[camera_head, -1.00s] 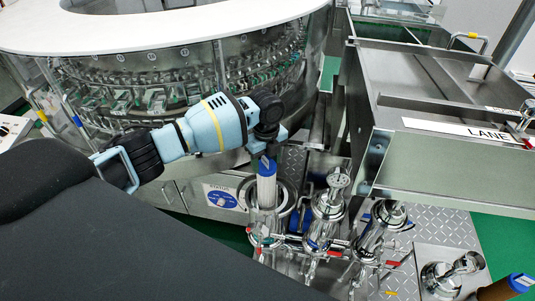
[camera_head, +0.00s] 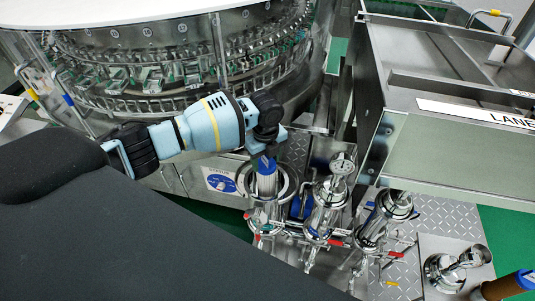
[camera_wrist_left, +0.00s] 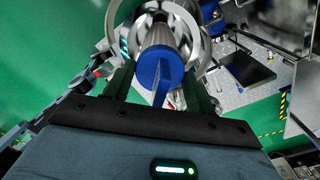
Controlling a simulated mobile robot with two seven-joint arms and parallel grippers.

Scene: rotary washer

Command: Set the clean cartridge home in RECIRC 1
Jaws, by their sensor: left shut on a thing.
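The clean cartridge (camera_head: 266,183), white with a blue cap, stands upright in the mouth of the left open housing (camera_head: 289,187). Its lower part is hidden inside. My left gripper (camera_head: 265,154) is shut on the cap from above. In the left wrist view, the blue finned cap (camera_wrist_left: 160,72) sits between the gripper's two fingers, with the housing's bright metal ring (camera_wrist_left: 203,38) around and beyond it. I cannot read a RECIRC label on the housing. My right gripper is not in view.
Two closed metal housings, the middle one (camera_head: 331,192) and the right one (camera_head: 392,208), stand beside the open one. A brown cartridge with a blue cap (camera_head: 524,279) is at the lower right, near a metal fitting (camera_head: 444,272). The steel LANE unit (camera_head: 455,165) overhangs at right.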

